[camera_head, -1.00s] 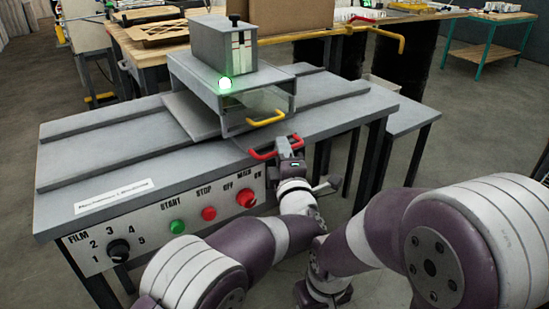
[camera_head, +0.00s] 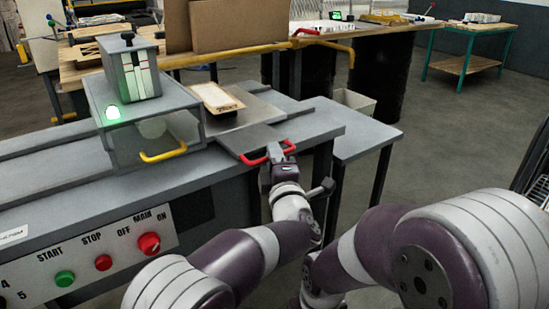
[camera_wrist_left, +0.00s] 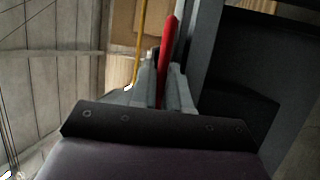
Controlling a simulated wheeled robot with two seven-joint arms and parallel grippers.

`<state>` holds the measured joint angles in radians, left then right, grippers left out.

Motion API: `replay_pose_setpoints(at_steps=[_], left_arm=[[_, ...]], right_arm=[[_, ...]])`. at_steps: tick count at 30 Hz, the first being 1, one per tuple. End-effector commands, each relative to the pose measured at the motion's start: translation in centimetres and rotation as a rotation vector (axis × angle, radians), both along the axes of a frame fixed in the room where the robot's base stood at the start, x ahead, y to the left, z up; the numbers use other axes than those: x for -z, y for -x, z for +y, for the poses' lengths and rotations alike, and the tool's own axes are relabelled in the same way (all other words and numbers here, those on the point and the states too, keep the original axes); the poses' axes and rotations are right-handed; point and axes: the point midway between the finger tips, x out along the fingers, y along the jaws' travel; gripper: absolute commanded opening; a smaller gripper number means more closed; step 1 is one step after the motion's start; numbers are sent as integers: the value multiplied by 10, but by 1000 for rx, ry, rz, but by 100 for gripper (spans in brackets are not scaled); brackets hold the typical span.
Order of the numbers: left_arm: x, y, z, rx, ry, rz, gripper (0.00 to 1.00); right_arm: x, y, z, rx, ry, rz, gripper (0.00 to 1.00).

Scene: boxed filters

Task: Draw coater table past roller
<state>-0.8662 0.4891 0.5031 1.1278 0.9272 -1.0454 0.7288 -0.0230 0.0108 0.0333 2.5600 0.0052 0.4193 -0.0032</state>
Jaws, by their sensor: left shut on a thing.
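The grey coater table (camera_head: 249,138) is a flat plate on the bench rails, sticking out to the right of the roller housing (camera_head: 159,157). A pale tan rectangular piece with small dark marks (camera_head: 215,97) lies on its far part. My left gripper (camera_head: 278,156) is shut on the red handle (camera_head: 252,161) at the table's front edge; the red handle also shows between the fingers in the left wrist view (camera_wrist_left: 168,60). My right gripper is out of view.
The front panel holds a green button (camera_head: 65,278) and red buttons (camera_head: 103,262). Free bench surface (camera_head: 310,125) lies right of the table. A lower grey side table (camera_head: 350,135) stands beyond.

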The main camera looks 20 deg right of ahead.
Motion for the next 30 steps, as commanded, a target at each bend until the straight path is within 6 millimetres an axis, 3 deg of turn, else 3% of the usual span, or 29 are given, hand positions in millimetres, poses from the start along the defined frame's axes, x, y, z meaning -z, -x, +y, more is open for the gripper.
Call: replay_pose_setpoints(at_steps=[15,16,18,30], left_arm=[[0,0,0,1,-1,1,0],[0,0,0,0,-1,1,19],[0,0,0,0,-1,1,37],[2,-1,1,0,-1,1,37]], right_arm=[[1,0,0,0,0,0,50],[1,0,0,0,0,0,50],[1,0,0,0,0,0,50],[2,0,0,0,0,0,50]])
